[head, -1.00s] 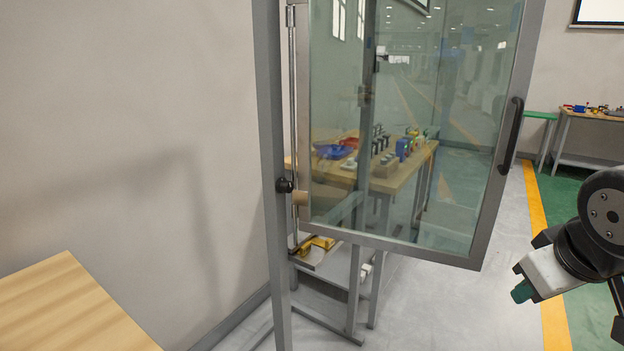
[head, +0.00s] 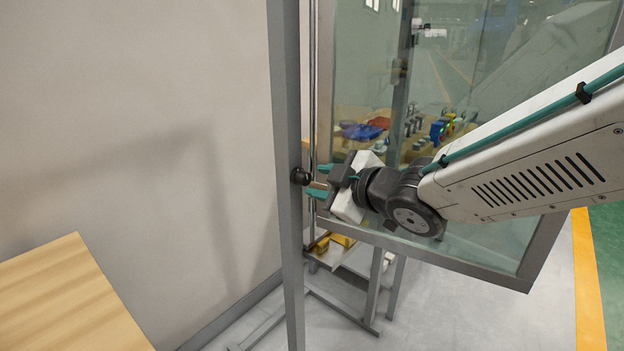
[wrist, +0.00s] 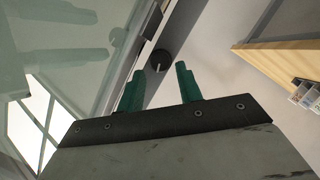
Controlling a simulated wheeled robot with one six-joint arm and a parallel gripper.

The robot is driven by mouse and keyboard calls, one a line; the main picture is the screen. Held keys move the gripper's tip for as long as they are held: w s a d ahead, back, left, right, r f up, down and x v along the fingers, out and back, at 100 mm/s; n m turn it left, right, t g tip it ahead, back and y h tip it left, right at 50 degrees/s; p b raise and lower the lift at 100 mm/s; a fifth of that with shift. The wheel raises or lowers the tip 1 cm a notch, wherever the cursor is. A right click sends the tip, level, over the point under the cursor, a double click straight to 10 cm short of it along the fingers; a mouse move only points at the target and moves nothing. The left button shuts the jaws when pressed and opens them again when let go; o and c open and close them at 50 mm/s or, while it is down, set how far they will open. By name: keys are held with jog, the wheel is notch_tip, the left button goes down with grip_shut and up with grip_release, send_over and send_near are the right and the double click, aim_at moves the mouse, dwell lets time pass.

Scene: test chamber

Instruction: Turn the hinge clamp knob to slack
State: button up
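The clamp knob (head: 300,176) is a small black knob on the grey upright post (head: 284,100) at the hinge side of the glass door (head: 480,255). In the wrist view the knob (wrist: 165,58) shows as a dark disc with a pale line on it, just beyond the fingertips. My gripper (head: 318,180) comes in from the right, its green fingertips close to the knob. In the wrist view my gripper (wrist: 157,78) is open, with nothing between its fingers. The knob lies roughly in line with the gap. I cannot tell whether a finger touches it.
The glass door stands behind my arm. A wooden tabletop (head: 65,300) is at lower left. A bench with coloured parts (head: 365,131) shows through the glass. A low shelf with yellow pieces (head: 341,240) is below.

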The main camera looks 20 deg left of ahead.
aim_at(307, 180)
jog(key=shift+x, duration=1.6)
jog(key=c, duration=0.7)
jog(key=n+t, duration=0.1)
jog(key=n, duration=0.1)
jog(key=n+t, duration=0.1)
jog(key=shift+s+f+n, duration=0.15)
jog(key=shift+f+n, duration=0.1)
jog(key=shift+n, duration=0.15)
jog(key=n+t, duration=0.1)
jog(key=n, duration=0.2)
jog(key=shift+f+t, duration=0.1)
jog(key=shift+t, duration=0.2)
jog(key=shift+n+y, duration=0.3)
jog(key=shift+n, duration=0.1)
